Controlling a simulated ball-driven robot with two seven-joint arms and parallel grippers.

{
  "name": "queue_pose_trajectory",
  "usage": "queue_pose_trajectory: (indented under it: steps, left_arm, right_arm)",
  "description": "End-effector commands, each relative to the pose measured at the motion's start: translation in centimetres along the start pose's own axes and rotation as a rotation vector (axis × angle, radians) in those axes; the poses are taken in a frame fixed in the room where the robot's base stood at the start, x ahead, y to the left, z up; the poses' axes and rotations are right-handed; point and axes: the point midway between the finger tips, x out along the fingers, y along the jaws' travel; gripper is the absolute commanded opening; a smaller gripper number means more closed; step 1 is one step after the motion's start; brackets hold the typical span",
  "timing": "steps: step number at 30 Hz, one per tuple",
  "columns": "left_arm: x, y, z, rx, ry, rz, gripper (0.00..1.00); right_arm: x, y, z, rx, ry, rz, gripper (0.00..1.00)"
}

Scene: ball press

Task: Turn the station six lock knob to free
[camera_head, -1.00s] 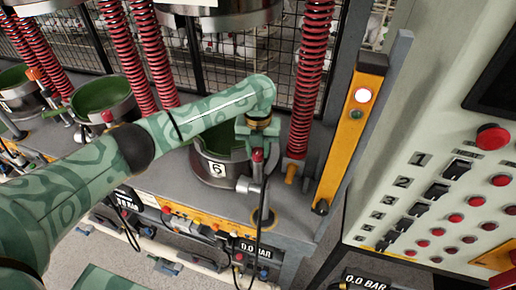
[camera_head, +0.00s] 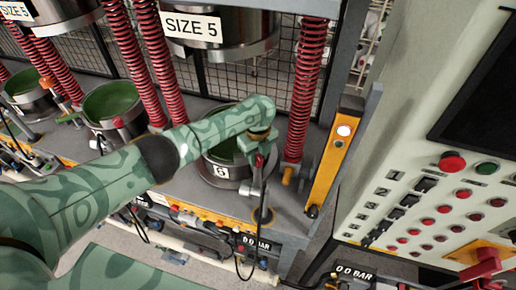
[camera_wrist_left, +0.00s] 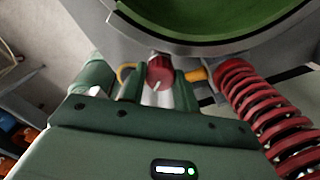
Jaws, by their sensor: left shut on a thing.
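The station six lock knob is a small red knob (camera_head: 260,161) on a grey post at the front of the station. In the left wrist view the red knob (camera_wrist_left: 159,71) carries a pale line, tilted slightly from upright. My left gripper (camera_head: 261,153) reaches down over the knob from above. In the left wrist view its green fingers sit on either side of the knob, shut on it. The station six pot (camera_head: 222,170), labelled 6 and green inside, stands just behind and left of the knob. My right gripper is out of view.
Red springs (camera_head: 303,95) rise right of the pot. A yellow post (camera_head: 333,165) with a lit white button stands further right. A control panel (camera_head: 408,178) with switches and red buttons fills the right side. A hose hangs below the knob.

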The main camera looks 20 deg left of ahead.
Motion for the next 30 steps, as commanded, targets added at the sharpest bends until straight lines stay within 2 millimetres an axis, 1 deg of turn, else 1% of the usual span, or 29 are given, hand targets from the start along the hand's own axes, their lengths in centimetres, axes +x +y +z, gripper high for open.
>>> queue_pose_trajectory:
  steps: [1,3,12,21,30]
  left_arm:
    - [-0.4,0.0,0.0,-0.045,0.001,0.001,0.07]
    - [-0.4,0.0,-0.1,-0.111,0.001,0.001,0.07]
    - [-0.2,0.0,0.0,-0.396,0.0,0.001,0.07]
    - [-0.1,0.0,0.0,-0.658,0.0,0.001,0.07]
    - [-0.1,0.0,0.1,-0.834,-0.002,0.0,0.07]
  right_arm:
    - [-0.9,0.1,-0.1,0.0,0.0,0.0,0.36]
    - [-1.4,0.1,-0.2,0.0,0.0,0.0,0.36]
    - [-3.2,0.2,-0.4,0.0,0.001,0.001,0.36]
    - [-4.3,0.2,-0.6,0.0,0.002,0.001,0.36]
    - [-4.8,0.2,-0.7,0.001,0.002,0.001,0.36]
